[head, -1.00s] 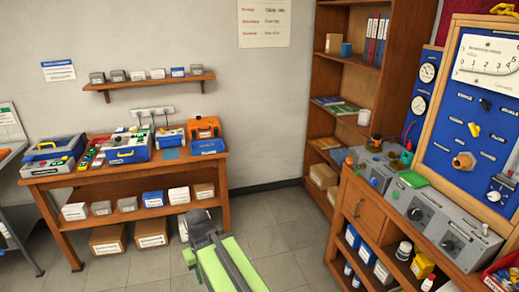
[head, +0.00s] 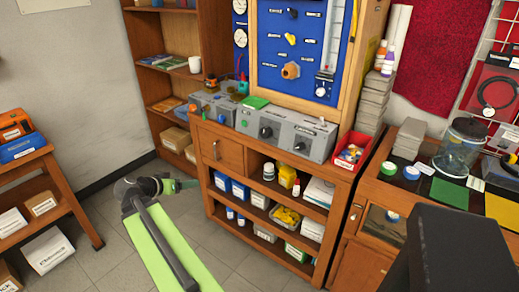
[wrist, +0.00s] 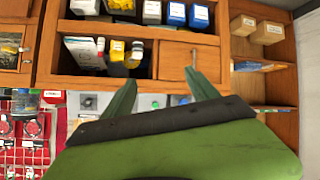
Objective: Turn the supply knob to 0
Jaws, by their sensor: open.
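Grey control boxes stand in a row on the wooden bench in the head view. One box has a black knob (head: 266,133) on its front, and the box to its right has another dark knob (head: 299,146). A white dial with a knob (head: 321,91) sits low on the blue panel (head: 270,45). Labels are too small to read, so I cannot tell which is the supply knob. My gripper (head: 180,185) is open and empty, low in front of the bench and apart from all knobs. In the wrist view its two green fingers (wrist: 160,78) are spread.
The wooden bench (head: 238,158) has shelves with boxes and bottles below. A red bin (head: 351,155) stands at its right end. A bookshelf (head: 155,50) is behind on the left, and a side table (head: 60,190) is at far left. Tiled floor between them is free.

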